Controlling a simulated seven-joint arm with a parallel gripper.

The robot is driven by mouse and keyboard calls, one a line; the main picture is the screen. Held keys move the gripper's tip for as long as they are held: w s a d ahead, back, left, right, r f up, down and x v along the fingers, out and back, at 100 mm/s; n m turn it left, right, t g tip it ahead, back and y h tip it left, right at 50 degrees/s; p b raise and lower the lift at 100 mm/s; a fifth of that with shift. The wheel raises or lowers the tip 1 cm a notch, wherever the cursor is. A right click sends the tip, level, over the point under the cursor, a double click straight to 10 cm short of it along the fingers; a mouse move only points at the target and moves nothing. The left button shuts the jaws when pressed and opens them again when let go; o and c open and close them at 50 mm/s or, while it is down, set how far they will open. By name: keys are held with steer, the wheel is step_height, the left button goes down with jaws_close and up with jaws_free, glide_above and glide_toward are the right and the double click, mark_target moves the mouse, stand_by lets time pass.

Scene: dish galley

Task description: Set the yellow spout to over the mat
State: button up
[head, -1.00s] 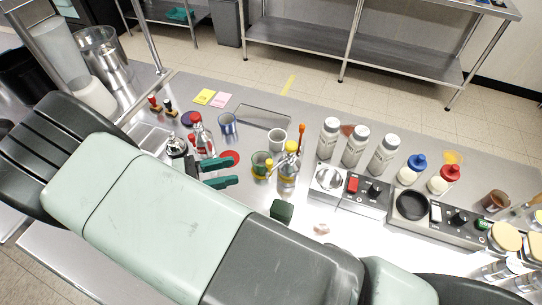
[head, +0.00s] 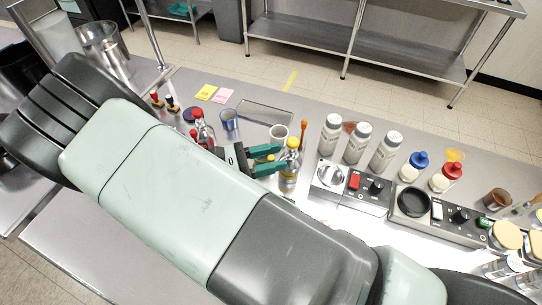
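A clear bottle (head: 288,178) with a yellow top (head: 292,144) stands upright near the middle of the counter; a separate yellow spout cannot be made out for certain. My gripper (head: 283,158) has two green fingers set apart, with their tips close to the left side of this bottle. Whether they touch it cannot be told. A thin dark-edged rectangle (head: 265,107) lies flat behind, possibly the mat. The red disc and green cup seen earlier are hidden behind my gripper and arm.
A red-capped bottle (head: 198,118) is left of my gripper. Several grey-white bottles (head: 357,145) and a control panel (head: 350,187) stand to the right.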

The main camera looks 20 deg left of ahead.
jaws_close()
steer(key=m+g, duration=0.1)
steer(key=a+m+g+h, duration=0.1)
steer(key=w+m+g+h, duration=0.1)
steer(key=g, duration=0.1)
steer(key=shift+a, duration=0.3)
jaws_free()
steer(key=shift+a, duration=0.1)
